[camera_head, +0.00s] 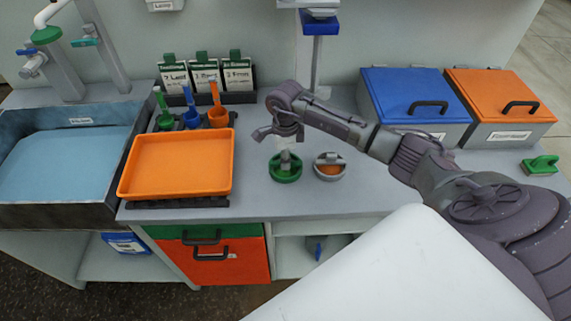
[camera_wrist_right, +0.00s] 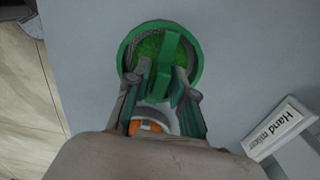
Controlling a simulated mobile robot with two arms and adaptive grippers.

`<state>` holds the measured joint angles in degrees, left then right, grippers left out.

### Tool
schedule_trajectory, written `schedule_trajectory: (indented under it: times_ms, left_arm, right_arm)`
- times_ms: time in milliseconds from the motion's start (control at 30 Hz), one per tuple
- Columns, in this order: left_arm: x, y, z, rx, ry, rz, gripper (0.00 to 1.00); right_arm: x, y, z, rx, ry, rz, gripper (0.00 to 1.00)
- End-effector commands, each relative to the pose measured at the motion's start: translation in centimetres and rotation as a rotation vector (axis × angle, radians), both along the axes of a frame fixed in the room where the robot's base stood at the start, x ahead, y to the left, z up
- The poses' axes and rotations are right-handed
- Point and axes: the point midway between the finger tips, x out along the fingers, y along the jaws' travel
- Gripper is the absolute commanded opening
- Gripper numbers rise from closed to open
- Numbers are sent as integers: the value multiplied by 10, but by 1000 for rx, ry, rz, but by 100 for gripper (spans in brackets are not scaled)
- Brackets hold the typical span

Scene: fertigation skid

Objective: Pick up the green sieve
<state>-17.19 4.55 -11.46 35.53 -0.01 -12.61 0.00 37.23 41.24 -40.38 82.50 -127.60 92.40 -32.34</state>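The green sieve (camera_head: 286,173) sits on the grey counter, round with a green rim and an upright handle. In the right wrist view the green sieve (camera_wrist_right: 137,37) shows its mesh and a green bar across the top. My right gripper (camera_head: 281,134) is above the sieve in the head view. In the wrist view the right gripper (camera_wrist_right: 160,76) has its fingers apart, one on each side of the green bar; I cannot tell if they touch it. My left gripper is not in view.
A grey round sieve with orange inside (camera_head: 330,168) stands close to the right of the green one. An orange tray (camera_head: 178,165) is to the left, a sink (camera_head: 60,165) beyond it. Blue (camera_head: 412,92) and orange (camera_head: 500,92) lidded bins stand at the back right.

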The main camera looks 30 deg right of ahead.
Motion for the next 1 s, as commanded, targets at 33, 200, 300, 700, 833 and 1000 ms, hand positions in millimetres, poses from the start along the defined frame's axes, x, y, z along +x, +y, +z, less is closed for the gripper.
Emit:
schedule_trajectory:
  times_ms: [33, 200, 300, 700, 833, 1000]
  left_arm:
    - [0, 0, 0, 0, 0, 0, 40]
    - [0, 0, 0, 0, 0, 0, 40]
    - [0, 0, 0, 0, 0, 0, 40]
    - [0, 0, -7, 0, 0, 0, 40]
    - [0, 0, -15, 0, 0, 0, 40]
    - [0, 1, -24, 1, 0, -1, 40]
  right_arm:
    - [0, 0, 0, 0, 0, 0, 10]
    - [0, 0, 0, 0, 0, 0, 0]
    - [0, 0, 1, -1, -1, 0, 0]
    - [1, 0, 17, -1, -4, 2, 0]
    - [2, -1, 40, -1, -8, 2, 0]
    - [-33, -24, 61, -5, -2, -1, 0]
